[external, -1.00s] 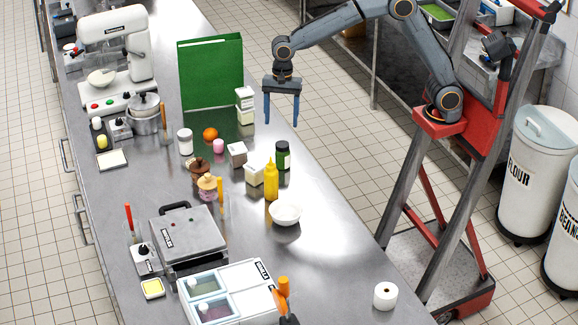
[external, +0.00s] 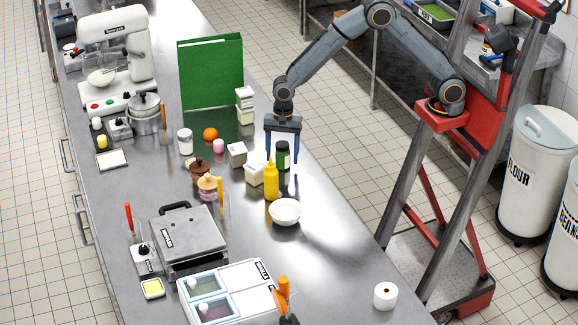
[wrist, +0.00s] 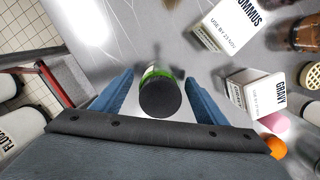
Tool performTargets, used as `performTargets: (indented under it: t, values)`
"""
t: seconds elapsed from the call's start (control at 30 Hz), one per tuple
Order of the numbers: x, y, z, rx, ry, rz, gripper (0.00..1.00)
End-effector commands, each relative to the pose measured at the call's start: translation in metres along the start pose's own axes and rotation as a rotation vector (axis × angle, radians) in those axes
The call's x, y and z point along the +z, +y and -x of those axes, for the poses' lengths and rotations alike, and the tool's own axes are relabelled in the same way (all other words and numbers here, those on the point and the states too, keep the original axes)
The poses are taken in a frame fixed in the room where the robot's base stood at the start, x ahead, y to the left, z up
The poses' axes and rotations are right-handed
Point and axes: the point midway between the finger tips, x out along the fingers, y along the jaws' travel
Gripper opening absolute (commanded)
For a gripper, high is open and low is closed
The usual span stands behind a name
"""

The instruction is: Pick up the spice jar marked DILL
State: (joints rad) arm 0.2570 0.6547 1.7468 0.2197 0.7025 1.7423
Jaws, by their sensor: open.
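A jar with a black lid and a green band (external: 283,155) stands upright on the steel counter (external: 330,230). Its lettering cannot be read in either view, so I cannot tell whether it says DILL. My gripper (external: 282,165) is open, pointing down, with one blue finger on each side of this jar in the external view. In the wrist view the black lid (wrist: 160,98) lies between the two fingers of my gripper (wrist: 163,90), with a gap on both sides. No contact shows.
Close by stand a yellow squeeze bottle (external: 271,180), a white bowl (external: 285,212) and pale cartons, marked HUMMUS (wrist: 222,27) and GRAVY (wrist: 258,92) in the wrist view. A green board (external: 211,75) stands behind. The counter right of the bowl is clear.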

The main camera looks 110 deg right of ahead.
Motion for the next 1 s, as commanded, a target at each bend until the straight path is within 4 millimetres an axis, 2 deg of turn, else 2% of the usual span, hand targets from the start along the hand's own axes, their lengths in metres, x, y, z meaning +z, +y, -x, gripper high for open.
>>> performTargets:
  t: [0.1,0.33,0.37,0.6,0.67,0.87,1.0]
  values:
    - [0.0002,0.0001,-0.0083,0.0,0.0,0.0,0.67]
    - [0.0003,-0.0002,-0.0104,-0.001,0.0,0.0,0.67]
    - [0.0003,-0.0002,-0.0104,-0.001,0.0,0.0,0.65]
    - [0.0003,-0.0001,-0.0102,-0.001,0.0,0.0,0.24]
    - [0.0003,-0.0001,-0.0101,-0.001,0.0,0.0,0.16]
    - [0.0005,-0.0004,-0.0094,-0.001,-0.001,0.0,0.16]
    - [0.0021,-0.0012,-0.0015,-0.003,-0.001,0.001,0.16]
